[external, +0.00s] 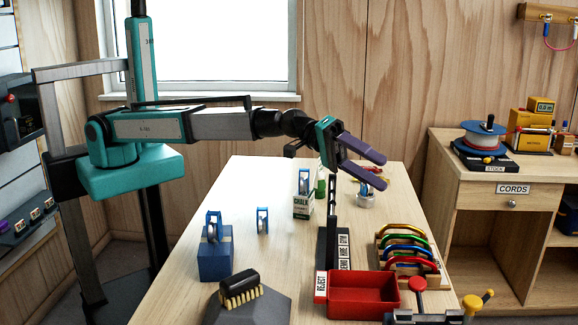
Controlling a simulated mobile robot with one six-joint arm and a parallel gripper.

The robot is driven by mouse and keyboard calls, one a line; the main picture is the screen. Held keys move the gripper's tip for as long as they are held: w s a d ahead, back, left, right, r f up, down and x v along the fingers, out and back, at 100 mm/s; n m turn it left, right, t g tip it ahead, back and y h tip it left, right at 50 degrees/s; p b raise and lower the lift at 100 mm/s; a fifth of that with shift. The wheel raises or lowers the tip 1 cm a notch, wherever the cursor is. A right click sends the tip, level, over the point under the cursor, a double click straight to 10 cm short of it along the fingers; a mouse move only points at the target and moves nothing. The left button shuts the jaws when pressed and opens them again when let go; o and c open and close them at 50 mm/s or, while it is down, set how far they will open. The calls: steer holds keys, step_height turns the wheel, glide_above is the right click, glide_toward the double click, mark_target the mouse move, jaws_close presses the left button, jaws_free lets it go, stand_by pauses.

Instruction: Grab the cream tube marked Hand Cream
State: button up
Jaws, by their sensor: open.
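I cannot make out a tube with a readable Hand Cream label. A small green and white item (320,184), partly hidden behind the chalk box, stands towards the back of the table; its kind and label are too small to tell. My gripper (382,172) is open and empty, its two purple fingers pointing right and slightly down. It is in the air above the far right part of the table, to the right of the green and white item.
A chalk box (303,207) with a blue-framed item on top stands mid-table.

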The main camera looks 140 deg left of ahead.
steer(key=s+a+f+y+b, duration=0.1)
steer(key=s+a+f, duration=0.2)
steer(key=s+a, duration=0.95)
steer(key=s+a+f+y+b, duration=0.1)
steer(key=s+a+f, duration=0.3)
steer(key=s+a, duration=0.9)
steer(key=m+g+h+b, duration=0.3)
steer(key=m+h, duration=0.5)
steer(key=m, duration=1)
glide_toward(320, 176)
steer(key=s+a, duration=0.1)
steer(key=s+a+f, duration=0.2)
steer(key=shift+s+a, duration=0.35)
steer(key=shift+s, duration=0.05)
steer(key=shift+s+d+f+m+g, duration=0.2)
steer(key=shift+s+d+m+g, duration=0.1)
steer(key=shift+s, duration=0.2)
steer(key=shift+w, duration=0.15)
steer(key=p+x, duration=0.1)
steer(key=x, duration=0.6)
steer(key=shift+d+p, duration=0.15)
steer(key=shift+p, duration=0.2)
steer(key=shift+w+d+f, duration=0.2)
steer(key=shift+w+f, duration=0.05)
steer(key=shift+w, duration=0.35)
